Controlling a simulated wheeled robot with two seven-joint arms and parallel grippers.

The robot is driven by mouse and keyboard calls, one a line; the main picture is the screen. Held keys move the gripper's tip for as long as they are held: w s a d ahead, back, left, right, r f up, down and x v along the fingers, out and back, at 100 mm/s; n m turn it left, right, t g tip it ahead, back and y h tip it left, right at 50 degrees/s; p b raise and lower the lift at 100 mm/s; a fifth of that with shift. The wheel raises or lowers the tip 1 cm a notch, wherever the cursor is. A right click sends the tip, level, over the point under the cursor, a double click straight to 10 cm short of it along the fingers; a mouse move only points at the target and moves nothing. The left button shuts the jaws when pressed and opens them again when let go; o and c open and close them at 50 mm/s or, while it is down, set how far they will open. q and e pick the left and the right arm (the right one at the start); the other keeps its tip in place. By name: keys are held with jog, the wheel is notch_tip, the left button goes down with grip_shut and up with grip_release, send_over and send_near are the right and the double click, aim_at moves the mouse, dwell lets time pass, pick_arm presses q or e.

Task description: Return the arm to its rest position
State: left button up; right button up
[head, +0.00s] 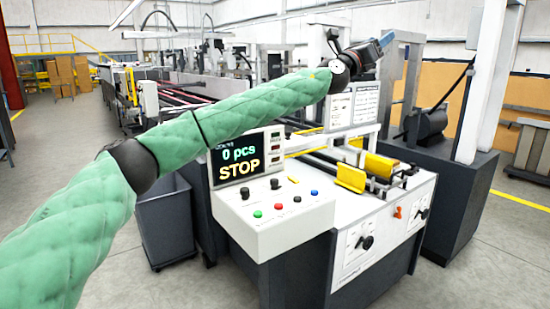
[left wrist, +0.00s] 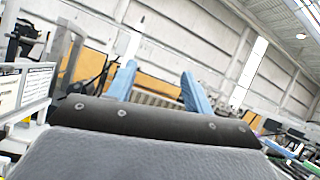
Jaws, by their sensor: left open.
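My left arm, in a green quilted cover, reaches from the lower left of the head view up over the machine. My left gripper (head: 386,40) is at its end, raised above the machine and in front of a grey upright. In the left wrist view the two blue fingers of my left gripper (left wrist: 158,88) stand apart with nothing between them. Below the arm is the folder gluer's control panel (head: 277,221) with buttons and knobs. Its display (head: 238,158) reads "0 pcs STOP". My right gripper is not in view.
The white machine body (head: 385,240) with yellow guides (head: 350,177) stands under and right of my arm. Grey uprights (head: 484,80) rise on the right. A dark bin (head: 166,225) stands left of the panel. The floor at the left is clear.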

pick_arm(q)
jog(key=s+a+f+n+t+y, duration=0.1)
jog(key=s+a+n+t+y, duration=0.5)
jog(key=n, duration=0.7)
jog(key=s+a+f+n+t+y, duration=0.2)
jog(key=a+n+t+y, duration=0.2)
jog(key=n+y, duration=0.7)
jog(key=s+a+f+n+g+p, duration=0.2)
jog(key=s+a+f+n+g, duration=0.45)
jog(key=f, duration=1.05)
jog(key=s+a+f+n+g+p, duration=0.1)
jog(key=s+a+f+n+g, duration=0.25)
jog(key=s+a+f, duration=0.95)
jog(key=s+a+f+n+g+p, duration=0.3)
jog(key=a+f+n, duration=0.35)
jog(key=f, duration=1.35)
jog(key=s+a+f+n+g, duration=0.1)
jog(key=s+f+g, duration=0.3)
jog(key=s+f, duration=0.9)
jog(key=s+a+f+n+g+y, duration=0.1)
jog(key=s+a+f+g, duration=0.3)
jog(key=s+f, duration=0.9)
jog(key=s, duration=0.4)
jog(key=shift+a+p, duration=0.35)
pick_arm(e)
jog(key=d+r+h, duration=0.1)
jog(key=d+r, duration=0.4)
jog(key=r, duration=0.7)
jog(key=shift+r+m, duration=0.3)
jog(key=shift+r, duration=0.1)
